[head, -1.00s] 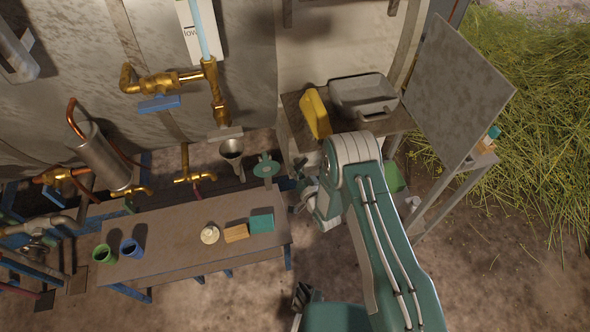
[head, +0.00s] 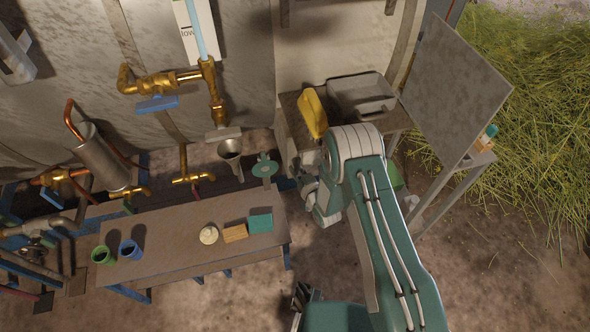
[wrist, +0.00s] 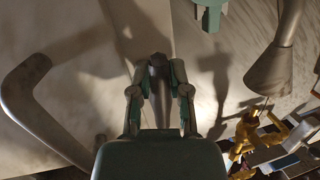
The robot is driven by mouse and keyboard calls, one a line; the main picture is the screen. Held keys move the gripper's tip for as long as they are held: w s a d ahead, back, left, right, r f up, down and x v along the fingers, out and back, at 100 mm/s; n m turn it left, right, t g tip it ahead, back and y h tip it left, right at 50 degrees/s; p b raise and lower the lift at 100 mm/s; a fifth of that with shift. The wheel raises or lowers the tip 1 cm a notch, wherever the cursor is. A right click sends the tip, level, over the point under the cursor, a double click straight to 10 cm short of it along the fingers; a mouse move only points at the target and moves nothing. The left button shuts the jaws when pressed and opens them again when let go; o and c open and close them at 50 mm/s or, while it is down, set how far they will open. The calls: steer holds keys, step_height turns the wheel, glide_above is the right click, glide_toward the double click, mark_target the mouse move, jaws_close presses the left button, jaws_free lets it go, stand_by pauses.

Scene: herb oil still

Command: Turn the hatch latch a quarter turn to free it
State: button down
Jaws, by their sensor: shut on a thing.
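In the wrist view my gripper (wrist: 158,66) has its two green-grey fingers closed around a small dark grey piece, which appears to be the hatch latch (wrist: 158,61). The fingers hide most of it, so its angle cannot be told. A pale wall surface lies behind it. In the head view my gripper (head: 304,168) is low by the pale tank wall, just left of the side table, partly hidden by my own arm. The latch cannot be made out there.
A bent grey bar handle (wrist: 30,95) stands left of the fingers. A metal funnel (head: 229,148) and green disc (head: 264,169) are left of my gripper. The side table carries a yellow object (head: 312,114) and a grey bin (head: 362,97). The bench (head: 170,240) is front left.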

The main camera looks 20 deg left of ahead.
steer(key=shift+w+d+n+h, duration=0.15)
steer(key=shift+n+h, duration=0.15)
steer(key=shift+n, duration=0.4)
steer(key=c, duration=0.6)
jaws_free()
steer(key=v, duration=0.8)
steer(key=shift+f, duration=0.1)
stand_by(0.3)
